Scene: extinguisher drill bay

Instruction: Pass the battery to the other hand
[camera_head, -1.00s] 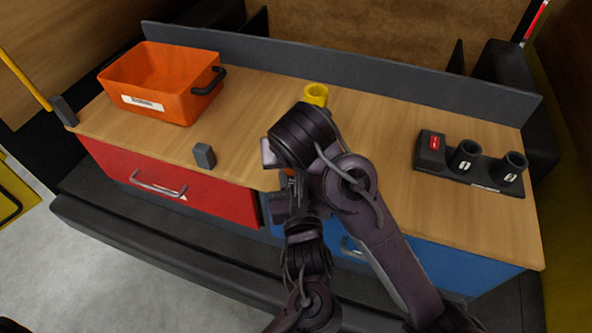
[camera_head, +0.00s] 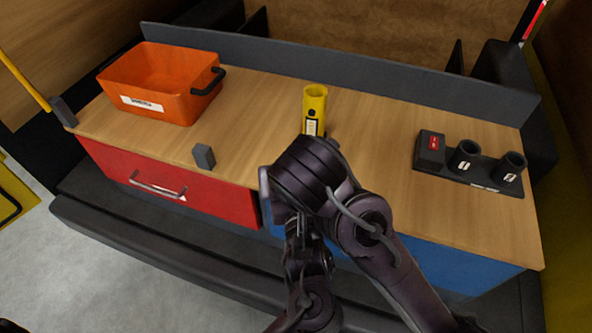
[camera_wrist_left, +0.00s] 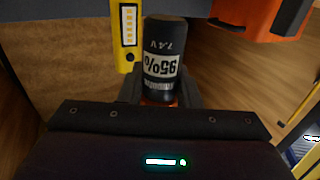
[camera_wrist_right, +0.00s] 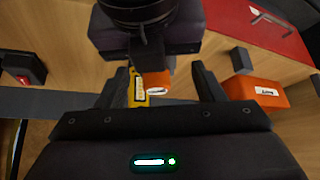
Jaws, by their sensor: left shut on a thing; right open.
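The battery (camera_wrist_left: 165,45) is a dark cylinder marked 95% and 7.4 V with an orange end, seen in the left wrist view. My left gripper (camera_wrist_left: 160,92) is shut on it near the orange end. In the right wrist view an orange end with a white label, seemingly the battery's (camera_wrist_right: 156,81), shows between the fingers of my right gripper (camera_wrist_right: 160,84). Those fingers are apart, and I cannot see them touching it. In the head view my arms hide the battery and both gripper tips.
A yellow cylinder (camera_head: 314,105) stands on the wooden bench (camera_head: 255,115) beyond my arms. An orange bin (camera_head: 160,90) is at the back left and a small grey block (camera_head: 204,156) near the front edge. A dark holder (camera_head: 455,176) with two cups is at right.

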